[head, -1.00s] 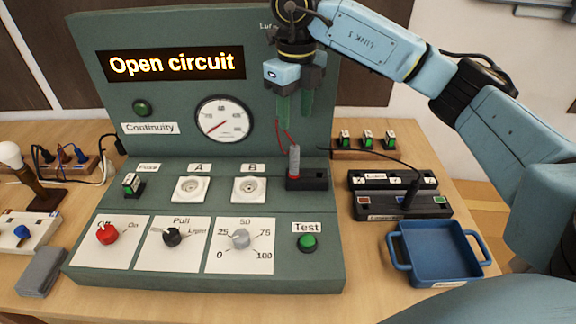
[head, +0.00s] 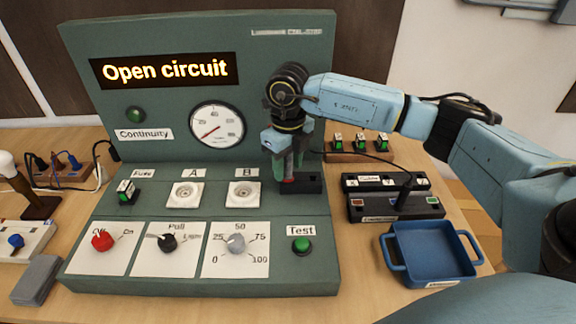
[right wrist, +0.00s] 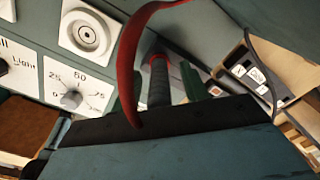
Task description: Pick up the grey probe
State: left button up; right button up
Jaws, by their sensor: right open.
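The grey probe stands upright in a black holder (head: 312,183) at the right end of the green panel's sloped front. In the head view it is mostly hidden by my right gripper. In the right wrist view the grey probe (right wrist: 158,85) shows its ribbed grey body and red collar, with a thick red lead curving in front. My right gripper (head: 289,165) is open, pointing down, with its green fingers lowered around or right beside the probe. My left gripper is not in view.
The green panel (head: 80,120) shows "Open circuit" on its display (head: 165,70). Several small fuses stand on a wooden rack (head: 360,158) behind.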

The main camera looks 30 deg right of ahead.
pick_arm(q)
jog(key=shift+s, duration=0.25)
pick_arm(e)
jog(key=shift+f, duration=0.1)
jog(key=shift+c, duration=0.4)
grip_shut()
